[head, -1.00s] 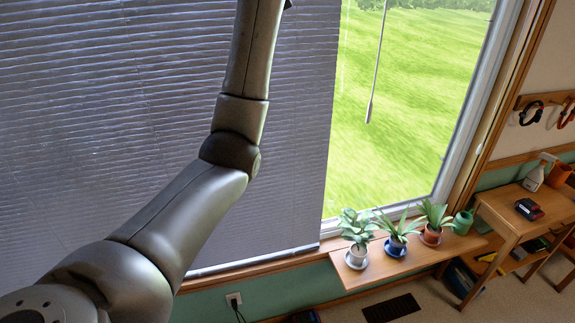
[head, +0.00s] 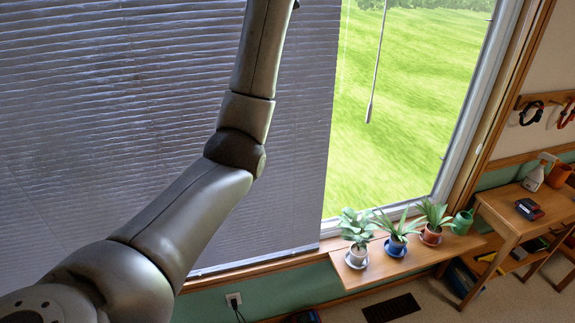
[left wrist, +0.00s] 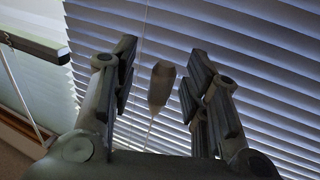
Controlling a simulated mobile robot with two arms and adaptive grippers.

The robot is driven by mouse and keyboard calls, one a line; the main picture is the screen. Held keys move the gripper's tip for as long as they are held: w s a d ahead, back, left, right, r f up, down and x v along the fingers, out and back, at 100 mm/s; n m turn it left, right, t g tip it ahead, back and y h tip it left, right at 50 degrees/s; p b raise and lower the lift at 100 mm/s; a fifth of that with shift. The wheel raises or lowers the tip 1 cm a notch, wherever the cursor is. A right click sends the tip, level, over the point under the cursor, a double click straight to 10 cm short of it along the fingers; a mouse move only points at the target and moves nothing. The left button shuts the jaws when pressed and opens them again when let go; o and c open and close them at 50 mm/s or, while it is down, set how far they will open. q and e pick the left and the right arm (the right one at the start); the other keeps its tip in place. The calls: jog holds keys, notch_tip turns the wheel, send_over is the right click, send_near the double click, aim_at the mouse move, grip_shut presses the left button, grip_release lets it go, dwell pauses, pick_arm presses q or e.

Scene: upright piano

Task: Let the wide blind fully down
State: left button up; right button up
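The wide blind (head: 150,110) is a grey slatted blind covering the left window in the head view. Its bottom rail (head: 255,262) is at the level of the wooden sill. In the left wrist view the blind's slats (left wrist: 250,55) fill the background. A grey tapered cord pull (left wrist: 161,86) hangs on a thin cord between the fingers of my left gripper (left wrist: 160,56). The fingers are apart, with gaps to the pull on both sides. In the head view my left arm reaches up past the top edge, so its gripper is hidden there. My right gripper is not visible.
A bare window with a hanging wand (head: 371,95) is right of the blind. Potted plants (head: 396,232) stand on a wooden shelf (head: 350,276) below it. A wooden side table (head: 500,208) stands at right. A dark rail (left wrist: 35,45) shows at left in the wrist view.

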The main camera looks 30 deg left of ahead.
pick_arm(q)
jog(key=b+v, duration=0.3)
jog(key=v, duration=0.2)
jog(key=shift+s+r, duration=0.1)
dwell(0.4)
